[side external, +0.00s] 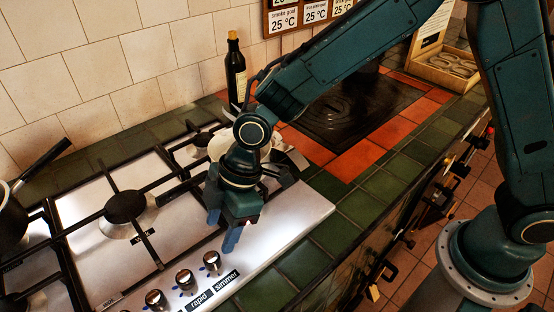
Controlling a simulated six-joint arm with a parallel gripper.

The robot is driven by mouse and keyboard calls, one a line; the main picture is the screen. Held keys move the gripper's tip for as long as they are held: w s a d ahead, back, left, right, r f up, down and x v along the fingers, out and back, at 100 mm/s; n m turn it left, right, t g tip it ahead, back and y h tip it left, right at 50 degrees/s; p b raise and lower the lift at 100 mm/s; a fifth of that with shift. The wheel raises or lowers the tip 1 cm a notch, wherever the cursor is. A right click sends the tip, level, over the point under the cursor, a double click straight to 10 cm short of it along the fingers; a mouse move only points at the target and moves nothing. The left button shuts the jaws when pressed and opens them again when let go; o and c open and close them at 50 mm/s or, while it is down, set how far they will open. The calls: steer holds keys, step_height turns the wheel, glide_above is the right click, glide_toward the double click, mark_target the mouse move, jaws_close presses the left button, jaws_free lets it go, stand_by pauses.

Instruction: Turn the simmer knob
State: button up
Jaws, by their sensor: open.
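The simmer knob (212,262) is a round metal knob with a dark side, on the front right of the steel hob (289,208). A dark label reading "simmer" lies in front of it. My gripper (222,232) points down above the hob, behind and slightly right of the simmer knob in the picture. Its blue fingers are apart with nothing seen between them. The fingers appear clear of the knob. The exact height of the fingertips above the hob cannot be told.
The rapid knob (186,281) and another knob (156,299) sit in a row to the left. Black pan supports and burners (126,207) cover the hob behind. A dark pan (12,215) stands at far left, a bottle (235,75) behind. Green tiles edge the hob.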

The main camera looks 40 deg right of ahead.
mark_target(212, 256)
steer(key=shift+x, duration=3.75)
steer(key=c, duration=1)
